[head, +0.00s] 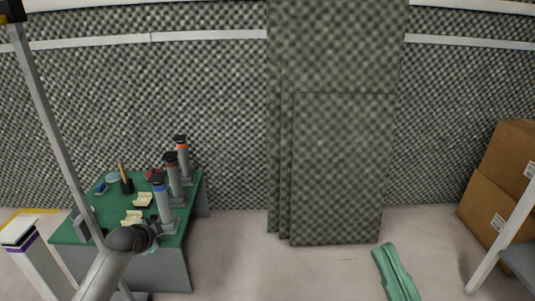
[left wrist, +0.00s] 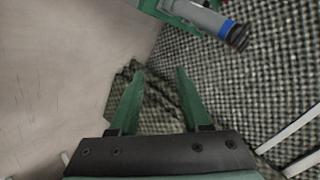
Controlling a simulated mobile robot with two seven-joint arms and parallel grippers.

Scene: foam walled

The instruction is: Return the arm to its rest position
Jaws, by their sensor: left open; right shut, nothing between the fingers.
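My right gripper (head: 384,248) is at the lower right of the head view. Its two green fingers lie side by side, shut, with nothing held, in front of the bare floor. My left gripper (left wrist: 159,72) shows in the left wrist view with its two green fingers apart and nothing between them. A patterned foam surface is behind its tips. In the head view a grey link with a dark rounded end reaches over the front of the green table (head: 75,233); no left fingers can be made out there.
Several grey cylinders with coloured bands stand on the table; the blue-banded one (head: 160,200) also shows in the left wrist view (left wrist: 212,20). Foam panels (head: 340,170) lean on the back wall. Cardboard boxes (head: 490,205) are stacked at right. The middle floor is clear.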

